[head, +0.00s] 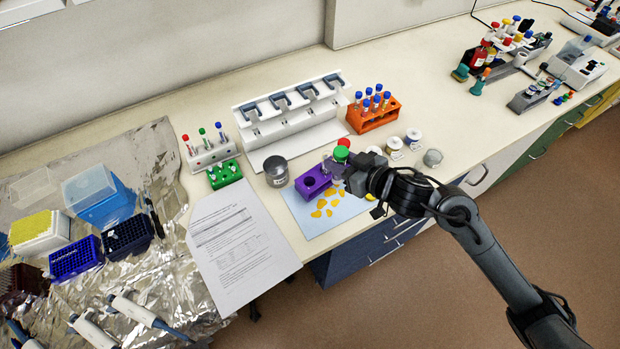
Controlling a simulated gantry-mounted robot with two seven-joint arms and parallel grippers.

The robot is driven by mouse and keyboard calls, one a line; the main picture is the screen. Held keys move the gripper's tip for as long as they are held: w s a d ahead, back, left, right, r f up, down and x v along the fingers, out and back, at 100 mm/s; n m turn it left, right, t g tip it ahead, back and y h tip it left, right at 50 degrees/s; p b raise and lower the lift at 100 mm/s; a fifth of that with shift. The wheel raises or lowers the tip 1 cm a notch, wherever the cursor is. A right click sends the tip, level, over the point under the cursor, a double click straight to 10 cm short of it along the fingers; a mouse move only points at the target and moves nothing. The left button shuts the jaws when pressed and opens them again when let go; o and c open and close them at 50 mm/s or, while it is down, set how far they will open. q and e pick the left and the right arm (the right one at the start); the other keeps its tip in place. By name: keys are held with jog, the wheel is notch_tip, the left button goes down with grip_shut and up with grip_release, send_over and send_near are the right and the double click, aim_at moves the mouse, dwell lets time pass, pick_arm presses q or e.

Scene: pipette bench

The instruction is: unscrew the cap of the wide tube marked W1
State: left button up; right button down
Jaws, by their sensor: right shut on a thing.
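A wide tube with a green cap (341,153) is at my right gripper (337,168), which comes in from the right. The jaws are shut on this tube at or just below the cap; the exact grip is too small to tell. A purple block (309,189) with a wide dark hole sits just left of the gripper, partly hidden by it. I cannot read a W1 mark on anything. A red cap (343,142) shows right behind the green one; what it sits on is hidden. My left gripper is out of view.
A light blue mat (300,221) with yellow pieces lies below the purple block. An orange rack (373,117) of blue-capped tubes and small white jars stand close behind and right. A paper sheet lies left.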

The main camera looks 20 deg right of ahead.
jog(key=shift+w+a+f+b, duration=0.55)
jog(key=shift+w+a+f, duration=0.35)
jog(key=shift+f, duration=0.5)
jog(key=shift+w+a+f+b, duration=0.65)
jog(key=shift+a+f, duration=0.35)
jog(key=shift+f, duration=0.45)
jog(key=shift+w+a+f+b, duration=0.5)
jog(key=shift+w+a+f, duration=0.4)
jog(key=shift+f, duration=0.5)
jog(key=shift+s, duration=0.1)
jog(key=c, duration=0.8)
grip_release()
jog(key=shift+f, duration=0.1)
